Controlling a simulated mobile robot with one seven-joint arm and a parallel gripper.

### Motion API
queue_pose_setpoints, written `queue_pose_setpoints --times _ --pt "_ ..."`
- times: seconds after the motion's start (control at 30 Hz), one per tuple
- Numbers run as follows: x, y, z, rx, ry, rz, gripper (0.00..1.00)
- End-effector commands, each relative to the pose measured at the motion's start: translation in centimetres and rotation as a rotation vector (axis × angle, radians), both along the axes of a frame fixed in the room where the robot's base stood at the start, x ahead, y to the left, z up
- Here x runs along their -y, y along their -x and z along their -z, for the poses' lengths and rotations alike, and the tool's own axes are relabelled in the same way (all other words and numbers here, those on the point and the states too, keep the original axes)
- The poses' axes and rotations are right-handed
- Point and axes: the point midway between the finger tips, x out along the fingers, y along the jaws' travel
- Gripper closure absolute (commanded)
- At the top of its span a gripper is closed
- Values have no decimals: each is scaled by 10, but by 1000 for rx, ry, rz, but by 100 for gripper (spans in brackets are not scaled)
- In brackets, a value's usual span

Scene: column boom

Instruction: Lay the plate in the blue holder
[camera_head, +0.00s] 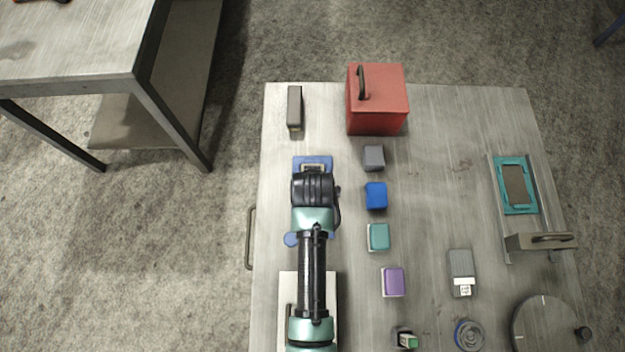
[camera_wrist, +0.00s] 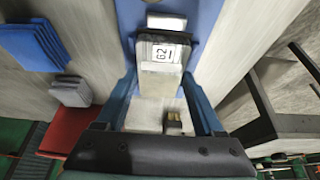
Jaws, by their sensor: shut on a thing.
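The plate (camera_wrist: 163,48) is a grey piece with a white label marked 62. My gripper (camera_wrist: 160,80) is shut on it, with one finger along each side in the wrist view. The blue holder (camera_wrist: 210,15) lies behind and around the plate there. I cannot tell whether the plate touches the holder or hangs just above it. In the head view, my gripper end hides most of the holder (camera_head: 326,160) and the plate; a blue edge shows past my wrist.
A dark upright block (camera_head: 295,107) and a red box (camera_head: 377,100) stand beyond. Grey (camera_head: 373,157), blue (camera_head: 376,195), teal (camera_head: 378,237) and purple (camera_head: 393,281) cubes line the right. Another labelled grey piece (camera_head: 460,263) lies further right, near a teal frame (camera_head: 500,205).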

Motion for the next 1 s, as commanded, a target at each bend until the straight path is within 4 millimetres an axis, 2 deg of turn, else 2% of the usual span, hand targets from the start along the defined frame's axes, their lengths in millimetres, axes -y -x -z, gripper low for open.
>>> queue_pose_setpoints --times 0.13,0.17,0.3,0.57,0.73,0.87,1.0 --pt "0 -2 2 5 0 0 100" --pt "0 0 3 0 0 0 25" --pt "0 0 3 -1 0 0 0" --pt "0 0 2 -1 0 0 0" --pt "0 2 -6 -1 0 0 0" --pt "0 8 -22 2 0 0 0" --pt "0 18 -47 3 0 0 0"
